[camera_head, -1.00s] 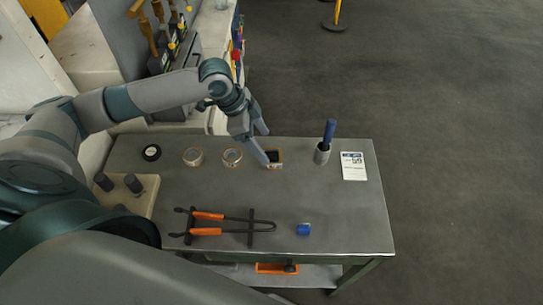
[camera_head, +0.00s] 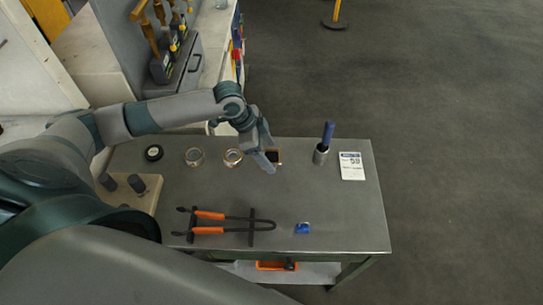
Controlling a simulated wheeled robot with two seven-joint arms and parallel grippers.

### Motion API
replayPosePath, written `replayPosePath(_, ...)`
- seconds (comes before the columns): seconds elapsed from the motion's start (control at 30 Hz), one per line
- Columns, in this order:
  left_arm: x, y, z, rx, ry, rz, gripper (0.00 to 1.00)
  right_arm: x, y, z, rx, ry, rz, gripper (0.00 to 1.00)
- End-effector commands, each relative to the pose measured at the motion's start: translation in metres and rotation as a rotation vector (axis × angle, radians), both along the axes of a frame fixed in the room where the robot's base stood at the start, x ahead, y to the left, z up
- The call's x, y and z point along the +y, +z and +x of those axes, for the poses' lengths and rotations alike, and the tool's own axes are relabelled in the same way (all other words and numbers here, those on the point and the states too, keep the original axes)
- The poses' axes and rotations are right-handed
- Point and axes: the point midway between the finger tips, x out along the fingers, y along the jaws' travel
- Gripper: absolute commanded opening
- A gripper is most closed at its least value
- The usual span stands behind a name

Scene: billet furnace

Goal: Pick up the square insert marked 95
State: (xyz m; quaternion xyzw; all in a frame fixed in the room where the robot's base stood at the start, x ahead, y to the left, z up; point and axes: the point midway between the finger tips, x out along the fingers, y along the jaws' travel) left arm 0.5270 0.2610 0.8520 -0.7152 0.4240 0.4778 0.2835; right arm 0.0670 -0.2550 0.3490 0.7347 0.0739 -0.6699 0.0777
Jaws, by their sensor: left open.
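The square insert (camera_head: 279,157) sits on the grey workbench (camera_head: 340,215), right of two round ring inserts. It is a small dark-centred block with a tan rim, and my gripper hides its left part. Its marking is too small to read. My left gripper (camera_head: 270,163) is open, pointing down at the insert, with its fingers close around or just in front of it. I cannot tell whether they touch it. My right gripper does not show.
Orange-handled tongs (camera_head: 210,230) and a blue item (camera_head: 302,228) lie in front.

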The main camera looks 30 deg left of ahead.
Motion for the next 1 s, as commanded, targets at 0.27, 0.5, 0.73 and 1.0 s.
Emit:
replayPosePath(0.27, -0.0022, -0.0062, 0.0008, 0.000, -0.001, 0.000, 0.70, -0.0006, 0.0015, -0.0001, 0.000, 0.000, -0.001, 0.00)
replayPosePath(0.5, -0.0022, -0.0059, 0.0009, 0.000, -0.001, 0.000, 0.70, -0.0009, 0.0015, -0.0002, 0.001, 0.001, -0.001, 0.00)
replayPosePath(0.73, -0.0021, -0.0057, 0.0008, 0.000, -0.001, 0.000, 0.27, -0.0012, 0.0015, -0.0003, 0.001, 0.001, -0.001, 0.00)
replayPosePath(1.0, -0.0025, -0.0038, 0.0019, -0.004, -0.001, -0.001, 0.00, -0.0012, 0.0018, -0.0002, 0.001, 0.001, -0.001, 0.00)
